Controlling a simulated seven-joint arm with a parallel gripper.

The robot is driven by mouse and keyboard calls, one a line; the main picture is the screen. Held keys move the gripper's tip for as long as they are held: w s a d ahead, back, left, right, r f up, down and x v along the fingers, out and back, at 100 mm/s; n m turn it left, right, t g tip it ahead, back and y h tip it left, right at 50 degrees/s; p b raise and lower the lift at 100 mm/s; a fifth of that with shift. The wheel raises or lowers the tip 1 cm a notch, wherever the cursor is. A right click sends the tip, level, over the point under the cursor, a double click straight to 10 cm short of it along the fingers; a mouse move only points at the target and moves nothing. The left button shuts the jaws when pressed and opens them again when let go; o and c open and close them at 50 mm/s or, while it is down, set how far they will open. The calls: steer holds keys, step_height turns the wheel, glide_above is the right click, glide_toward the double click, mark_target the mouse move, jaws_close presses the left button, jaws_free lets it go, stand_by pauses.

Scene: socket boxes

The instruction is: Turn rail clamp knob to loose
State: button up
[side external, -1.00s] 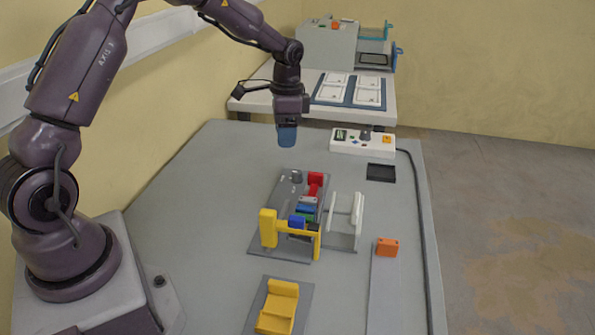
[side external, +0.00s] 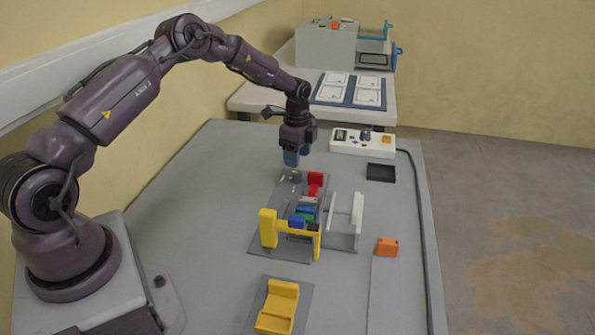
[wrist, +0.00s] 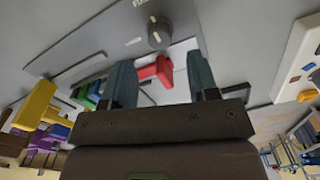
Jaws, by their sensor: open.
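The rail clamp knob (side external: 295,176) is a small round grey knob at the back of the grey fixture plate (side external: 258,238). In the wrist view the knob (wrist: 158,32) has a pale pointer mark and sits on a grey panel with partly cut-off lettering. My gripper (side external: 298,157) has blue fingers, points down and is open and empty just above the knob, apart from it. In the wrist view my gripper (wrist: 161,75) has its fingers spread, with the knob beyond the gap between them.
A red block (side external: 315,182) stands close beside the knob, with several coloured blocks and a yellow bracket (side external: 268,228) nearer the front. A white stand (side external: 345,218) is to the right. A control box (side external: 362,142) and black tray (side external: 381,172) lie behind. The table's left side is clear.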

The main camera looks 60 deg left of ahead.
mark_target(298, 172)
steer(key=shift+f, duration=2.7)
steer(key=c, duration=0.9)
